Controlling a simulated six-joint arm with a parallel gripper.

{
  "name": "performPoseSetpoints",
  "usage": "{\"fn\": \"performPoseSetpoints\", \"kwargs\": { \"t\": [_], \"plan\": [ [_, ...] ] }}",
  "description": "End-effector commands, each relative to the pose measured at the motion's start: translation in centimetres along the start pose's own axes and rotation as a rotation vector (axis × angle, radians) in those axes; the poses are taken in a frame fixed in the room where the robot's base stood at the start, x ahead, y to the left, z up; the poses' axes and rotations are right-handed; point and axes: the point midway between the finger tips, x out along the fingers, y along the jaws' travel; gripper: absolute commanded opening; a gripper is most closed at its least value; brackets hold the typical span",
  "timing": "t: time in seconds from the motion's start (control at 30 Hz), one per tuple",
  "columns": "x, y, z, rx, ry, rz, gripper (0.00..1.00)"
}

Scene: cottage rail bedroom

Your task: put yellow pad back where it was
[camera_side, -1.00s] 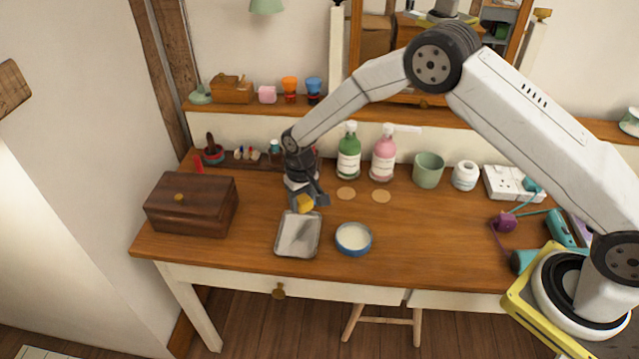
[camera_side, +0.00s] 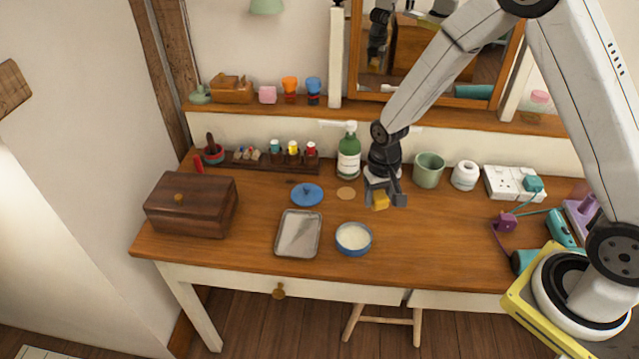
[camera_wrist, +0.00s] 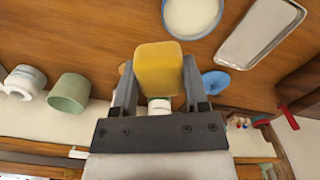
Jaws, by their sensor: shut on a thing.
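My gripper (camera_side: 386,198) is shut on the yellow pad (camera_side: 379,200) and holds it above the desk, in front of the pink bottle's place, which the arm hides. In the wrist view the yellow pad (camera_wrist: 158,80) sits between the two fingers of my gripper (camera_wrist: 156,95). Two tan round discs lay on the desk there earlier; one tan disc (camera_side: 346,194) shows now, left of my gripper. The other is hidden behind my gripper.
A blue bowl of white stuff (camera_side: 353,239) and a metal tray (camera_side: 298,234) stand left of my gripper, with a blue lid (camera_side: 307,195) behind. The green bottle (camera_side: 348,158) and green cup (camera_side: 428,171) flank my arm.

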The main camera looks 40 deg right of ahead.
Motion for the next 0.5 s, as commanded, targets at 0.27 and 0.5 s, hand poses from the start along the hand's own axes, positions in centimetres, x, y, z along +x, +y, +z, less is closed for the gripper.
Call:
{"fn": "performPoseSetpoints", "kwargs": {
  "t": [0.27, 0.5],
  "plan": [
    [-0.4, 1.4, 1.4, 0.035, 0.001, 0.000, 0.10],
    [-0.3, 1.4, 1.2, 0.036, 0.001, 0.000, 0.10]
  ]
}}
